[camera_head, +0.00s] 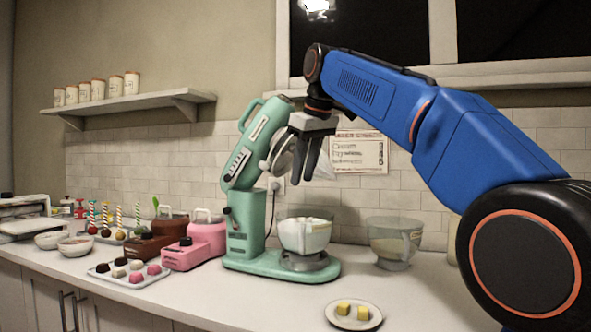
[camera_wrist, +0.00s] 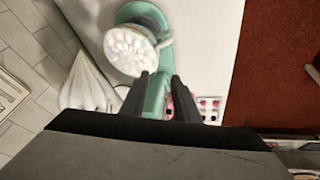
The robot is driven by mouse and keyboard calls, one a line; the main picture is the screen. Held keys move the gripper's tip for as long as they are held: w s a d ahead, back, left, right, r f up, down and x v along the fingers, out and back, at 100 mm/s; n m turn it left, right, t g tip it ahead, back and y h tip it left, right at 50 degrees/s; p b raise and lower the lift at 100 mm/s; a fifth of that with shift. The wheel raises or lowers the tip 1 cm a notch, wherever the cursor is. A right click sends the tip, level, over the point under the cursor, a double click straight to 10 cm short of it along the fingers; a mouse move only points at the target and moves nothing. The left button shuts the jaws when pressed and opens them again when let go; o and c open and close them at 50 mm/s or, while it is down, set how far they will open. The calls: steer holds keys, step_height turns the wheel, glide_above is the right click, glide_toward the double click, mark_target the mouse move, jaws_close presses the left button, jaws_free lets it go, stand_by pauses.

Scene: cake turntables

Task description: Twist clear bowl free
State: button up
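A mint-green stand mixer (camera_head: 245,235) stands on the counter with its head tilted up. A clear bowl (camera_head: 304,236) with white contents sits upright on the mixer's base; it also shows from above in the wrist view (camera_wrist: 131,50). My gripper (camera_head: 316,176) hangs fingers-down above the bowl, beside the raised mixer head, and does not touch the bowl. In the wrist view my gripper (camera_wrist: 159,78) shows two dark fingers apart, with green mixer parts visible between them and nothing held.
A second clear bowl (camera_head: 393,243) with beige contents stands right of the mixer. A small plate (camera_head: 354,326) with yellow cubes lies in front. The front-right counter is mostly clear.

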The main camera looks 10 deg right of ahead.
glide_toward(291, 234)
steer(key=x, duration=0.2)
steer(key=w+x, duration=0.1)
steer(key=x, duration=0.2)
steer(key=a+x, duration=0.1)
steer(key=x, duration=0.2)
steer(key=shift+w+r, duration=0.25)
steer(key=shift+r, duration=0.05)
jaws_close()
steer(key=shift+s+d+n+y, duration=0.3)
steer(key=shift+s+d+n, duration=0.1)
steer(key=shift+n, duration=0.4)
